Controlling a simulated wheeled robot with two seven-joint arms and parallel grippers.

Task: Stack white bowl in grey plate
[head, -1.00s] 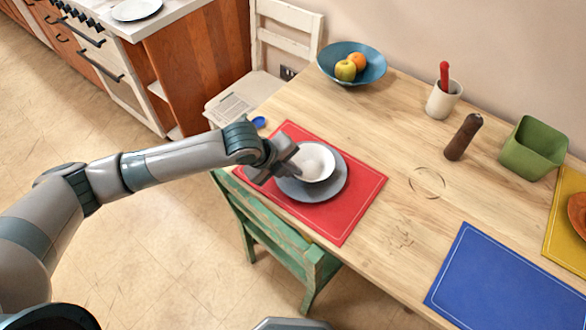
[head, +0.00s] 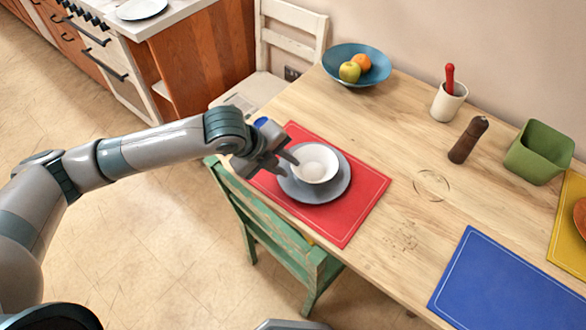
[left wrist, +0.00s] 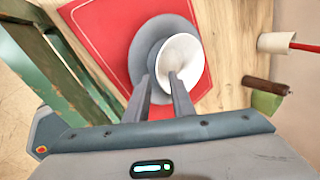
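The white bowl (head: 316,165) sits upright in the grey plate (head: 330,192), which lies on the red placemat (head: 352,215). In the left wrist view the bowl (left wrist: 181,62) again rests inside the plate (left wrist: 141,52). My left gripper (head: 284,163) is at the bowl's left side. Its fingers are apart; in the left wrist view the gripper (left wrist: 163,80) has one fingertip over the bowl's inside and the other outside the near rim. I cannot tell whether either finger touches the bowl. My right gripper is not in view.
A green chair (head: 275,240) stands against the table's near edge. A blue bowl (head: 372,72) with fruit, a white cup (head: 447,101), a brown mill (head: 468,140) and a green container (head: 539,152) stand farther back. A blue placemat (head: 510,285) lies empty at right.

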